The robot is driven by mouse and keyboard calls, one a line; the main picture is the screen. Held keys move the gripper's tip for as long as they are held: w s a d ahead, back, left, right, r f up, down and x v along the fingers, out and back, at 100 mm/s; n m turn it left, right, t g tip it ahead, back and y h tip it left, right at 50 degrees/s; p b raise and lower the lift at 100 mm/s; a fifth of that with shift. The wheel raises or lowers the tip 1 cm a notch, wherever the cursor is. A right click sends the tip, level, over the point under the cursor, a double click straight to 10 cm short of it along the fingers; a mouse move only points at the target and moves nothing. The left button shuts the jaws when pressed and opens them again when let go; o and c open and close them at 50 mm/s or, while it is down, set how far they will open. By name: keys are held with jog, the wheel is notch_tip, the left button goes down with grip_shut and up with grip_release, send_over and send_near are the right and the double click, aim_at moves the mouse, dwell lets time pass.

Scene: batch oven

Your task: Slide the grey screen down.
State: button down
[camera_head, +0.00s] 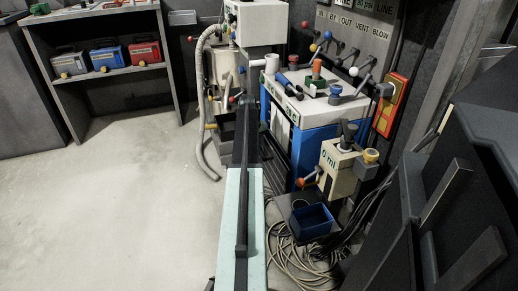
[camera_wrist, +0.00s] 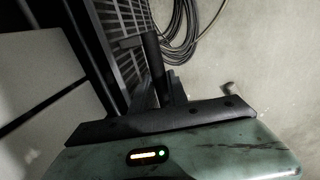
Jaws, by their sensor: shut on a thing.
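A dark grey slotted screen (camera_wrist: 122,28) fills the upper left of the wrist view, next to a pale panel. In the head view, a dark slatted panel (camera_head: 276,150) on the front of the blue cabinet appears to be the same screen, partly hidden by my arm. A dark round bar (camera_wrist: 153,58) stands out beside the screen in the wrist view and looks like its handle. My gripper (camera_wrist: 165,88) is shut on this bar. The jaws are dark and their exact contact is hard to see. In the head view my arm hides the grip.
The blue cabinet (camera_head: 313,150) has several coloured levers above it. A cream box marked "0 ml" (camera_head: 338,168) and a small blue bin (camera_head: 312,222) stand to its right. Loose cables (camera_head: 290,262) lie on the floor. Open floor (camera_head: 120,200) lies left of my arm.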

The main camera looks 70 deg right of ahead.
jog(key=shift+f, duration=0.85)
jog(key=shift+r+b, duration=0.1)
jog(key=shift+b, duration=0.2)
jog(key=c, duration=1.3)
grip_release()
notch_tip(320, 180, up, 8)
jog(key=w+a+p, duration=0.1)
jog(key=p, duration=0.6)
jog(key=shift+f+p, duration=0.25)
jog(key=shift+p, duration=0.15)
